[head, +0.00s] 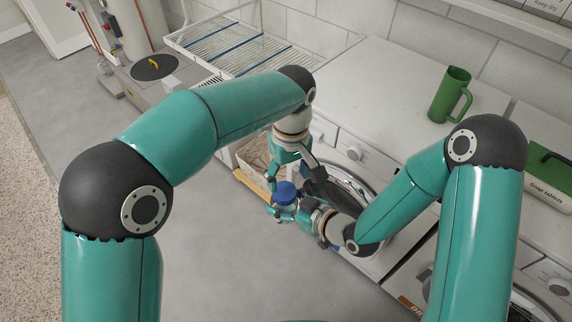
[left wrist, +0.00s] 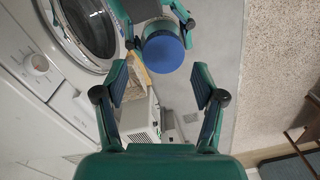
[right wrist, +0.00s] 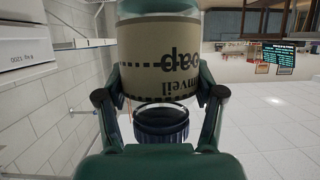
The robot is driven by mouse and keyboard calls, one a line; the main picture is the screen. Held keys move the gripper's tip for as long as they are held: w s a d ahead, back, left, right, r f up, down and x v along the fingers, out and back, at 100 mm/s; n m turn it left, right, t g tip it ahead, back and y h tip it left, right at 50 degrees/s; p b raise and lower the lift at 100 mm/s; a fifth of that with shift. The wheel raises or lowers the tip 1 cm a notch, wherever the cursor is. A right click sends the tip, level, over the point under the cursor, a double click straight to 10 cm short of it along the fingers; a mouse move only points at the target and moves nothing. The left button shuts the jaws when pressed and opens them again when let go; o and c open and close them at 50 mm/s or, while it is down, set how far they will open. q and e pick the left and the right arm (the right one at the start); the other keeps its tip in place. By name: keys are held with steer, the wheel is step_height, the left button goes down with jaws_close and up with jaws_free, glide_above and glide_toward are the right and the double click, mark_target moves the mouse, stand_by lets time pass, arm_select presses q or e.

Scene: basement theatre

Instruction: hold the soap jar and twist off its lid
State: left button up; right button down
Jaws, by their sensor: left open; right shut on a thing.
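The soap jar (right wrist: 160,58) has a printed tan label, which appears upside down in the right wrist view. Its round blue lid (head: 286,192) is on the jar's top end, and it faces the camera in the left wrist view (left wrist: 162,53). The lid looks dark and ribbed in the right wrist view (right wrist: 160,122). My right gripper (right wrist: 161,76) is shut around the jar body, one finger on each side. My left gripper (left wrist: 160,80) is open above the lid, its fingers apart and not touching it. The jar's far side is hidden.
Front-loading washers stand behind the grippers, under a white top (head: 365,70) with a green jug (head: 450,95). A wire drying rack (head: 225,45) is at the back left. A basket (head: 253,158) stands low beside the washer. The grey floor (head: 215,270) in front is clear.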

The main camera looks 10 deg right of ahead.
mark_target(285, 190)
arm_select(q)
steer(key=m, duration=0.4)
steer(key=shift+a+r+m, duration=0.1)
steer(key=shift+r+m, duration=0.05)
steer(key=shift+m, duration=0.15)
steer(key=m, duration=0.6)
steer(key=shift+a+r+m, duration=0.1)
steer(key=shift+r+m, duration=0.2)
steer(key=m, duration=0.5)
steer(key=shift+r, duration=0.35)
steer(key=shift+w+a+r+m, duration=0.1)
steer(key=shift+r+m, duration=0.15)
steer(key=shift+m, duration=0.85)
steer(key=shift+r+t, duration=0.2)
steer(key=shift+t, duration=0.1)
steer(key=shift+w+a+f, duration=0.1)
steer(key=shift+f, duration=3.7)
